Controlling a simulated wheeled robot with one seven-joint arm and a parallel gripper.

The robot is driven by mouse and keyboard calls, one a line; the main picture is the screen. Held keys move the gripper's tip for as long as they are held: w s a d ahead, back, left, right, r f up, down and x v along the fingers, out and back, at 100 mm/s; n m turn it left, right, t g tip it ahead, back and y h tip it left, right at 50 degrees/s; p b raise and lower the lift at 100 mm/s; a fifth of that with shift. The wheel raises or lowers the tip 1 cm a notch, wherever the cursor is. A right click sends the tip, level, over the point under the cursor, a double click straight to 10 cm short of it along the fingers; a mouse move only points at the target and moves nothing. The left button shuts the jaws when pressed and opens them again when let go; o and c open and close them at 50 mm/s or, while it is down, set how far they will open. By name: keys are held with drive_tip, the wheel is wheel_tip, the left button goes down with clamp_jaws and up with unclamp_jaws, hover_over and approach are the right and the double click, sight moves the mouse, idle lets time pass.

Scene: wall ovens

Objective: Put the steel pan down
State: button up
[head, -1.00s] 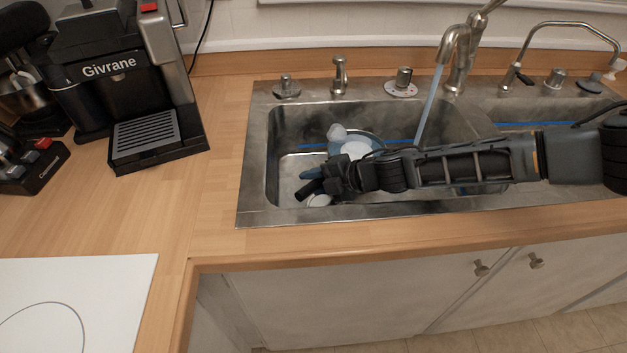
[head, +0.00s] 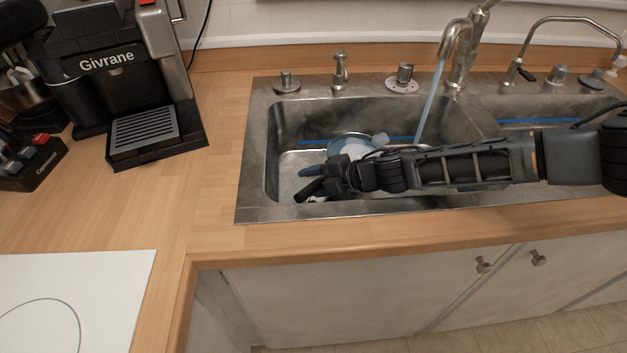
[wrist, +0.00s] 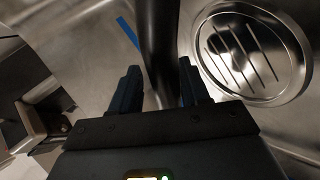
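My gripper (head: 310,181) reaches into the left sink basin from the right, low over the basin. In the wrist view its two dark fingers (wrist: 158,85) stand apart. A dark, slightly curved bar (wrist: 160,40) runs out from between them; it may be the steel pan's handle. A narrow gap shows beside it, and I cannot tell if the fingers press on it. Behind my gripper in the head view lies a round, bluish-white vessel (head: 350,142), partly hidden by the arm. I cannot tell if it is the steel pan.
Water runs from the faucet (head: 457,50) into the sink (head: 250,190). A round slotted drain (wrist: 245,50) shows in the wrist view. A coffee machine (head: 120,75) stands at left. The wooden counter (head: 215,170) between it and the sink is clear. A white hob (head: 110,280) lies at lower left.

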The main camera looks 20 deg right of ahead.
drive_tip(key=shift+o, duration=1.1)
drive_tip(key=shift+r, duration=0.1)
drive_tip(key=shift+r+p, duration=0.4)
drive_tip(key=shift+r, duration=0.1)
drive_tip(key=v, duration=1.2)
